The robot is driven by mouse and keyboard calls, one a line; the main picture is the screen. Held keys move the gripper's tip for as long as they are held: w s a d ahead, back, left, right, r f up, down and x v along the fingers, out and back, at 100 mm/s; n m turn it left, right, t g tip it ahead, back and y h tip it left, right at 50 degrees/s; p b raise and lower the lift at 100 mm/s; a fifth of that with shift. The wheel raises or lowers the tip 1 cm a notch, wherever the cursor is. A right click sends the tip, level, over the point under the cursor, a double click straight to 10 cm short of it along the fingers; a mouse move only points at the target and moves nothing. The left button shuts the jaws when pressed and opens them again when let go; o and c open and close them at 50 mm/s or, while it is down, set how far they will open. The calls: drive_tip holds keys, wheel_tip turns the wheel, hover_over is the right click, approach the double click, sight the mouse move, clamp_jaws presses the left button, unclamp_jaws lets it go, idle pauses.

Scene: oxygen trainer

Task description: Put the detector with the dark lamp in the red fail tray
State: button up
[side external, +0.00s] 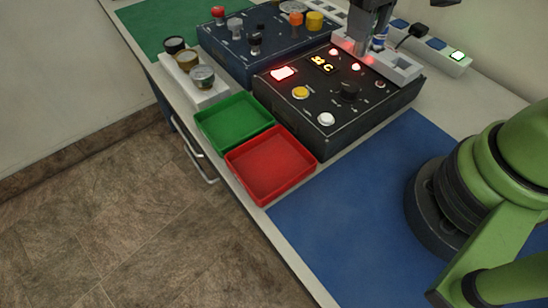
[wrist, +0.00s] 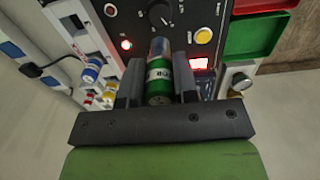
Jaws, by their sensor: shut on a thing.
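My gripper (wrist: 158,88) is shut on a small cylinder, apparently a detector (wrist: 159,72), with a green end and a white label band. A second blue-and-white cylinder (wrist: 91,69) is in the wrist view. The red tray (side external: 270,163) is empty. I cannot make out a lamp on either cylinder.
The black console (side external: 325,92) has lit red lamps, a display and knobs. An empty green tray (side external: 235,122) adjoins the red one. A white block with round jars (side external: 190,75) and a blue box with knobs (side external: 255,45) stand behind. The blue mat (side external: 350,215) is clear in front.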

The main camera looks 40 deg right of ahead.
idle(0.5)
drive_tip(key=s+a+f, duration=0.1)
drive_tip(key=a+f, duration=0.2)
drive_tip(key=a, duration=1.4)
drive_tip(key=shift+s+a+f, duration=0.1)
drive_tip(key=shift+f, duration=1.4)
drive_tip(key=shift+s+a+f, duration=0.1)
drive_tip(key=shift+f, duration=1.35)
drive_tip(key=o, duration=1.1)
drive_tip(key=shift+c, duration=0.2)
drive_tip(key=shift+r, duration=0.1)
